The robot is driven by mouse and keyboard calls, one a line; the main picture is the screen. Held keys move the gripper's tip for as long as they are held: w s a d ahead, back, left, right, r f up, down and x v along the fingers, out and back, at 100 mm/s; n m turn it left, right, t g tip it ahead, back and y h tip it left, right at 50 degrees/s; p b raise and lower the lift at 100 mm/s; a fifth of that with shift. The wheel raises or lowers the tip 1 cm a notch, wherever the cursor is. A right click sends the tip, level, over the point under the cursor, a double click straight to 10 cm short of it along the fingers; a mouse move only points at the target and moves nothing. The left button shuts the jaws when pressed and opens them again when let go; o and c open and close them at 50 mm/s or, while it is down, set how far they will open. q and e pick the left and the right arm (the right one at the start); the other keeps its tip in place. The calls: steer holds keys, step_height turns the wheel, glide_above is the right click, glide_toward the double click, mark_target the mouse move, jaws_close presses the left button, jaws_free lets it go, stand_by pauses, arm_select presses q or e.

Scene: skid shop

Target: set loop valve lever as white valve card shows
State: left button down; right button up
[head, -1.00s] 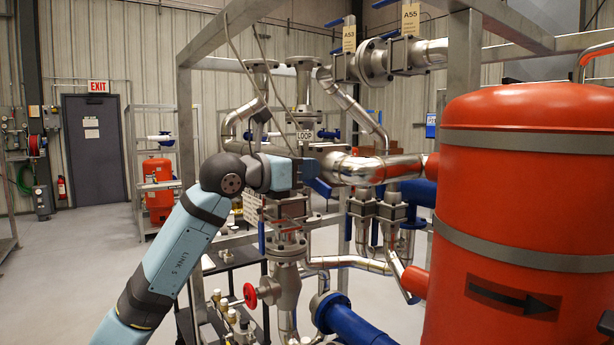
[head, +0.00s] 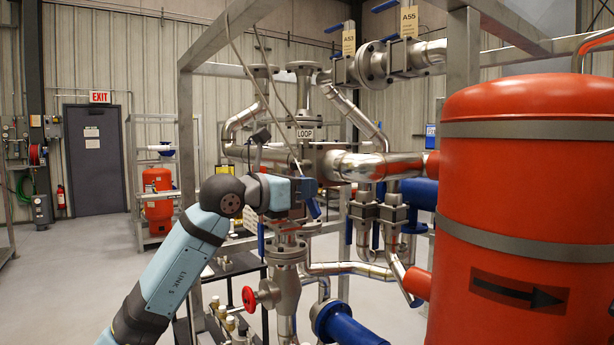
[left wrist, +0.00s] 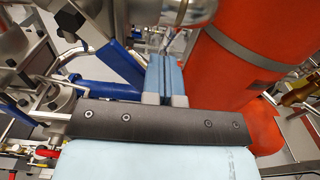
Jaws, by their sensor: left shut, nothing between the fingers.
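The LOOP tag (head: 305,133) hangs on the pipework in the middle of the head view, above and behind my left gripper (head: 312,199). My left gripper is just below the thick steel pipe, shut and empty. In the left wrist view its blue fingers (left wrist: 165,78) are together. A deep blue lever (left wrist: 122,66) runs diagonally just left of the fingers; I cannot tell whether they touch. The loop valve body is partly hidden by my arm in the head view. A pale card (head: 250,218) behind my wrist is partly hidden and unreadable. My right gripper is not in view.
A large orange tank (head: 540,190) stands close on the right. A steel frame post (head: 186,150) rises left of the valves. A red handwheel (head: 249,298) and a blue pipe (head: 350,325) are below my gripper. Open floor lies at left.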

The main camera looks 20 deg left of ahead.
arm_select(q)
steer(key=shift+w+a+f+b, duration=0.2)
steer(key=shift+a+f+b, duration=0.15)
steer(key=shift+f+b, duration=0.15)
steer(key=shift+w+a+f+b, duration=0.15)
steer(key=shift+a+f+b, duration=0.2)
steer(key=shift+f, duration=0.2)
steer(key=f+b+v, duration=0.2)
steer(key=b+v, duration=0.4)
steer(key=v, duration=0.4)
steer(key=shift+a, duration=0.25)
stand_by(0.8)
steer(key=shift+w+f, duration=0.1)
steer(key=shift+w, duration=0.1)
